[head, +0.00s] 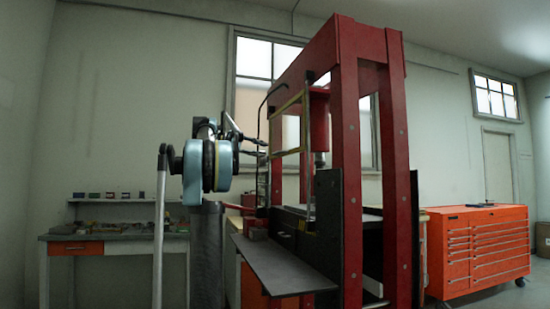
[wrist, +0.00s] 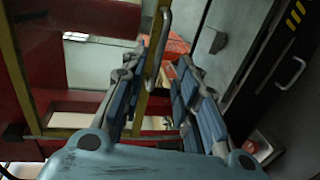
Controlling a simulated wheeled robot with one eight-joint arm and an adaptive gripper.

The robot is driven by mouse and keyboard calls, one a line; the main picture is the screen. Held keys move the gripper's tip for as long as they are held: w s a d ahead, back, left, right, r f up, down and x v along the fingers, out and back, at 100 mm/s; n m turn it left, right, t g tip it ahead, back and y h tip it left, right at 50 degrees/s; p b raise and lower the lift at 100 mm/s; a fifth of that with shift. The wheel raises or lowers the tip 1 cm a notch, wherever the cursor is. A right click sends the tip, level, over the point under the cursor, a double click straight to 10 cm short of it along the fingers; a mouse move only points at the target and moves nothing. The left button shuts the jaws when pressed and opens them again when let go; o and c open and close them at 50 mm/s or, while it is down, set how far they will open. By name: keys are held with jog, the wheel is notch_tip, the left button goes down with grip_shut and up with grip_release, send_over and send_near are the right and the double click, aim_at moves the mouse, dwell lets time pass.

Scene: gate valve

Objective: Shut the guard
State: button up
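The guard (head: 290,104) is a yellow-edged frame on the front of the red press (head: 375,150). It stands out at an angle from the opening. In the wrist view its yellow edge (wrist: 153,24) runs down behind my fingers, with a grey bar handle (wrist: 165,40) beside it. My gripper (head: 264,149) is close to the guard's near side in the head view. In the wrist view my gripper (wrist: 163,58) is open, its two blue-padded fingers apart. The handle shows between the fingertips; I cannot tell whether it is touched.
A grey shelf plate (head: 280,268) juts from the press below my arm. A dark upright panel (head: 328,235) stands at its right. A cluttered workbench (head: 115,240) is at the left, and an orange tool cabinet (head: 478,250) is at the right.

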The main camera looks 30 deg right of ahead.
aim_at(277, 153)
jog(key=x, duration=0.8)
jog(key=shift+d, duration=0.15)
grip_shut()
